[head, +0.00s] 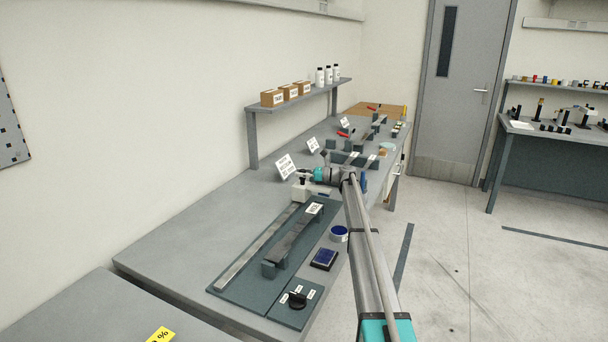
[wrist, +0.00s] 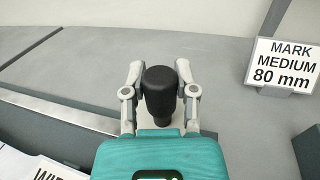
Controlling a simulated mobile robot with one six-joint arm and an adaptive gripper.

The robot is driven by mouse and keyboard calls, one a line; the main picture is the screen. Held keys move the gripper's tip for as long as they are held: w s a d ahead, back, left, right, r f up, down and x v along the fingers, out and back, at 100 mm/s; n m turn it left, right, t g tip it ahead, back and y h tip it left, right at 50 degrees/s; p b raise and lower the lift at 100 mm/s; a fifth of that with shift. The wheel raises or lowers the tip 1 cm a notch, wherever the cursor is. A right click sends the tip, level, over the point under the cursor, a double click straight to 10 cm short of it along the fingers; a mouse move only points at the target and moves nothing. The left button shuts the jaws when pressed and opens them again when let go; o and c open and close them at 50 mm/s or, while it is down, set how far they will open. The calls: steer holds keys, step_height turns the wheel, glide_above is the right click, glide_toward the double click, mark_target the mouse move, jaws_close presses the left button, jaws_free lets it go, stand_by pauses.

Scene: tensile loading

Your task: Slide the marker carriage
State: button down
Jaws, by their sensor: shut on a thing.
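The marker carriage (head: 300,193) is a small whitish block at the far end of a pale metal rail (head: 255,247) on the dark green base plate. Its black knob (wrist: 161,98) stands upright in the wrist view. My gripper (wrist: 160,76) has a finger on each side of the knob and is shut on it. In the head view my gripper (head: 303,174) is at the carriage, with the arm reaching in from the lower right. The block under the knob is mostly hidden by my gripper in the wrist view.
A sign (wrist: 284,66) reads "MARK MEDIUM 80 mm". A dark bar specimen (head: 290,243) with a white tag lies beside the rail. A blue-filled cup (head: 339,234), a dark blue pad (head: 324,259) and a black rotary knob (head: 297,299) are nearby. The bench left of the rail is clear.

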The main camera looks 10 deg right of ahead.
steer(key=c, duration=0.6)
jaws_free()
steer(key=shift+w, duration=0.15)
steer(key=shift+c, duration=0.2)
steer(key=shift+o, duration=1.1)
steer(key=shift+d+f, duration=0.1)
steer(key=shift+f, duration=0.05)
steer(key=shift+o, duration=0.2)
steer(key=shift+d, duration=0.15)
steer(key=shift+s+d, duration=0.2)
steer(key=v, duration=1.1)
steer(key=shift+d, duration=0.4)
steer(key=shift+s, duration=0.1)
